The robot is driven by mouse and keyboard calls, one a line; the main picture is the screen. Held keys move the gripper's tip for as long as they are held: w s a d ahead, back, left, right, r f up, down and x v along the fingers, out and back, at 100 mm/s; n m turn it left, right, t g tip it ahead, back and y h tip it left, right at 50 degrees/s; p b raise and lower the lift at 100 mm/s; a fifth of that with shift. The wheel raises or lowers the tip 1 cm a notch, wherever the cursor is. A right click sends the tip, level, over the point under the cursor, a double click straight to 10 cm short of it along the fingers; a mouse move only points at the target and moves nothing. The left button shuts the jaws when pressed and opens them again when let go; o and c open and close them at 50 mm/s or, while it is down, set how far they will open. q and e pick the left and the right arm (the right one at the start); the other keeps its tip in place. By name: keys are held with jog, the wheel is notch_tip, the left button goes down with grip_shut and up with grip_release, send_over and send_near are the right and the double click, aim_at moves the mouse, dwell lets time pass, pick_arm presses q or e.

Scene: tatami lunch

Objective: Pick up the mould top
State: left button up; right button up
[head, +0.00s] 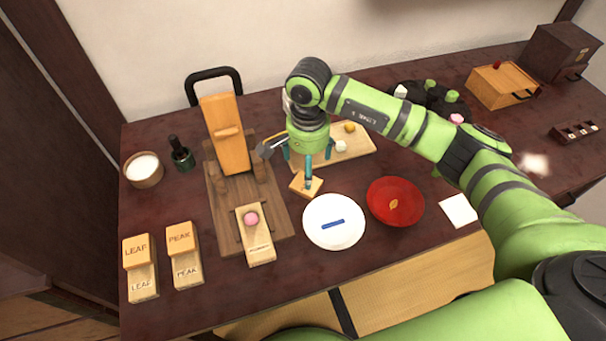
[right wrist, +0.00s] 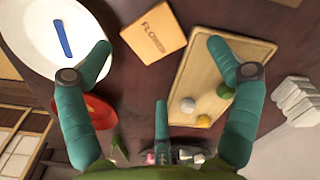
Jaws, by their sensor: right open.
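The mould top, a small square wooden block marked FLOWER (right wrist: 154,34), lies flat on the table; it also shows in the head view (head: 299,187), partly hidden by a finger. My right gripper (head: 307,168) hangs over it with its teal fingers spread and empty. In the right wrist view the block lies ahead between the fingertips (right wrist: 165,65), apart from them. The matching mould base (head: 260,252) holds a pink ball (head: 251,219) on the brown board. My left gripper is not in view.
A white plate (head: 320,240) with a blue strip stands close to the block. A red bowl (head: 410,212) is right of it. A wooden tray (head: 362,147) with small balls lies behind. LEAF (head: 136,252) and PEAK (head: 181,239) moulds stand at left.

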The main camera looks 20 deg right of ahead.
jog(key=shift+s+a+f+p, duration=0.25)
jog(key=shift+s+f+p, duration=0.15)
jog(key=shift+s+f, duration=0.35)
notch_tip(320, 180, down, 3)
jog(key=shift+w+a+r, duration=0.1)
jog(key=shift+w+a, duration=0.05)
jog(key=shift+w+f+p, duration=0.1)
jog(key=shift+f+p, duration=0.2)
jog(key=shift+f, duration=0.3)
jog(key=c, duration=1.1)
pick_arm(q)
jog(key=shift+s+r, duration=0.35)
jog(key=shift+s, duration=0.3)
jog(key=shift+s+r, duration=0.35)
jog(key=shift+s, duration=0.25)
